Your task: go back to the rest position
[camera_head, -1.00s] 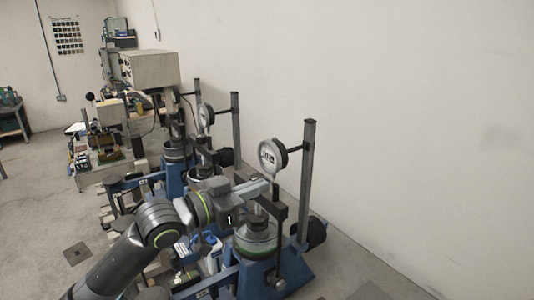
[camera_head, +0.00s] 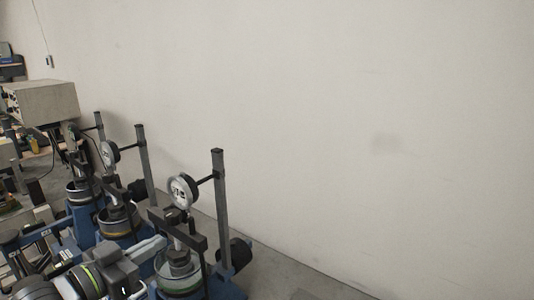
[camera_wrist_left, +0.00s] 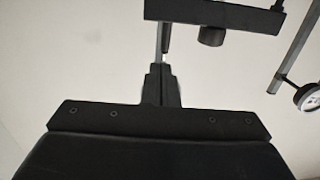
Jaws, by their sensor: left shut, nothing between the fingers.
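My left gripper (camera_head: 150,248) is low at the left of the head view, beside the nearest lever frame (camera_head: 180,270). In the left wrist view its two dark fingers (camera_wrist_left: 161,85) are together with nothing between them. A dark crossbar (camera_wrist_left: 225,14) with a round knob shows beyond the fingertips, and a thin grey rod stands behind them. I cannot tell whether the fingers touch anything. My right gripper is in neither view.
Two more lever frames (camera_head: 122,218) (camera_head: 82,190) stand in a row behind the nearest one. Each has a tall post and a dial gauge (camera_head: 182,190). A beige box (camera_head: 42,101) is at the far left. A bare wall fills the right.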

